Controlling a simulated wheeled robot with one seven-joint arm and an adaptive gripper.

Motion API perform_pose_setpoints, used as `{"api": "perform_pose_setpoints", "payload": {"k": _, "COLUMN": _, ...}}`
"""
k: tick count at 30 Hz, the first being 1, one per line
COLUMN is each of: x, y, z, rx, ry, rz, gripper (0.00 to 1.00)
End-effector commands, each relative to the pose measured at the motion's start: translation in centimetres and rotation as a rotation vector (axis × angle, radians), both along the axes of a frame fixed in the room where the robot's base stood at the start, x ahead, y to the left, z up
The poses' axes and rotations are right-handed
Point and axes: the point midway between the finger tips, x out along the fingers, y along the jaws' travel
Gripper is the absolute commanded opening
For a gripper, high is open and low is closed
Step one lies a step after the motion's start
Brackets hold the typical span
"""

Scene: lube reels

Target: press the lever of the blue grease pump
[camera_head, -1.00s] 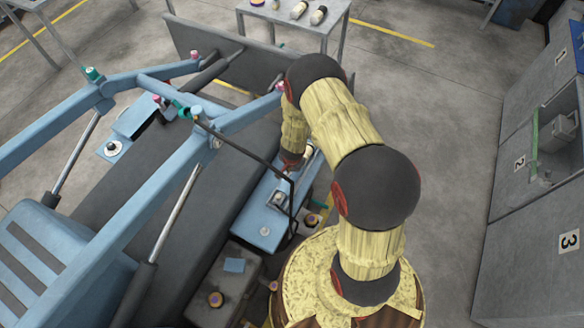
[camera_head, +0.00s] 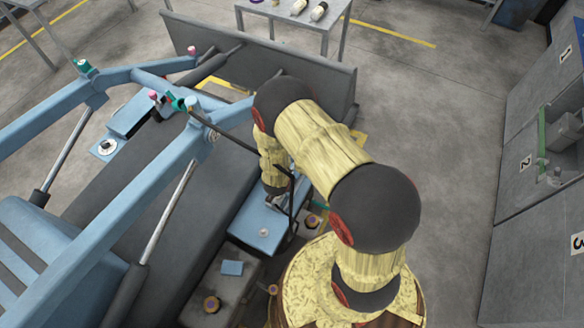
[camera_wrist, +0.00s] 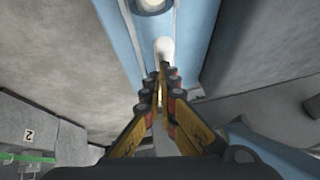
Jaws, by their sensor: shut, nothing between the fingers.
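The blue grease pump (camera_head: 262,228) is a long blue unit beside the dark machine body, left of my arm. My arm hides its far part in the head view. In the wrist view a blue surface (camera_wrist: 195,38) runs up the picture. A pale rounded piece (camera_wrist: 163,47), possibly the end of the lever, lies on or over that surface just ahead of my fingertips. My gripper (camera_wrist: 160,78) is shut and empty, with its tips close to this piece; I cannot tell whether they touch. In the head view my gripper is mostly hidden below my wrist.
Blue machine arms (camera_head: 150,180) and a black hose (camera_head: 240,142) pass left of my arm. A grey plate (camera_head: 300,75) stands behind. Grey cabinets (camera_head: 530,230) stand at the right, with open floor between.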

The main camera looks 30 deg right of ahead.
Motion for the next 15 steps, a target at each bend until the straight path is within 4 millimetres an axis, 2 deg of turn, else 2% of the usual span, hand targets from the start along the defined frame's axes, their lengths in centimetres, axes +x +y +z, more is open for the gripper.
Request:
{"api": "perform_pose_setpoints", "payload": {"k": 6, "x": -0.3, "y": 0.6, "z": -1.4, "rx": 0.005, "ry": 0.001, "rz": -0.002, "gripper": 0.0}}
{"api": "perform_pose_setpoints", "payload": {"k": 15, "x": -0.6, "y": 1.0, "z": -2.2, "rx": 0.007, "ry": 0.003, "rz": -0.003, "gripper": 0.0}}
